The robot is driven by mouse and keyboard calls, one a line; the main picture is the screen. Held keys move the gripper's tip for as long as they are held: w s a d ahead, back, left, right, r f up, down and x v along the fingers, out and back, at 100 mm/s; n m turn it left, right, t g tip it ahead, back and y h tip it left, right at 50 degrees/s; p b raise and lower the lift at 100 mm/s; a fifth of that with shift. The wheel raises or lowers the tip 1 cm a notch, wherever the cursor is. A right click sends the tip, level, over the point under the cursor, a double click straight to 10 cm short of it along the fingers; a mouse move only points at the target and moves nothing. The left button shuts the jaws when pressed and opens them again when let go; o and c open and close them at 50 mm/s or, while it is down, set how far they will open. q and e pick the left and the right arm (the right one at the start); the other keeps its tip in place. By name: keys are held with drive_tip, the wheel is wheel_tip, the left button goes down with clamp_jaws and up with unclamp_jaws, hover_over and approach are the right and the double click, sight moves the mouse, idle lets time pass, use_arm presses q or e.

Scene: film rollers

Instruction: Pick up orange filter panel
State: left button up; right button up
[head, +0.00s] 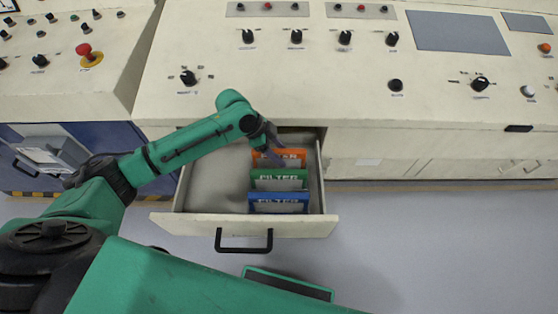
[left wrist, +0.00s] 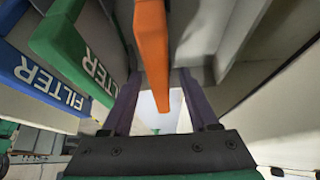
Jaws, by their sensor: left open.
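The orange filter panel (head: 290,153) stands upright at the back of an open drawer (head: 215,190). In the left wrist view the orange panel (left wrist: 152,45) is edge-on, between the two fingers. My left gripper (head: 270,147) reaches into the drawer at the orange panel. It is open, and in the left wrist view its fingers (left wrist: 160,105) stand on either side of the panel with gaps. Part of the panel is hidden behind the gripper in the head view. My right gripper is not seen.
A green filter panel (head: 278,179) and a blue filter panel (head: 278,202) stand in front of the orange one. The left part of the drawer is empty. The control console (head: 330,110) overhangs the drawer's back. The grey floor (head: 430,240) is clear at right.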

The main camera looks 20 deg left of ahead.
use_arm(q)
clamp_jaws()
idle(1.4)
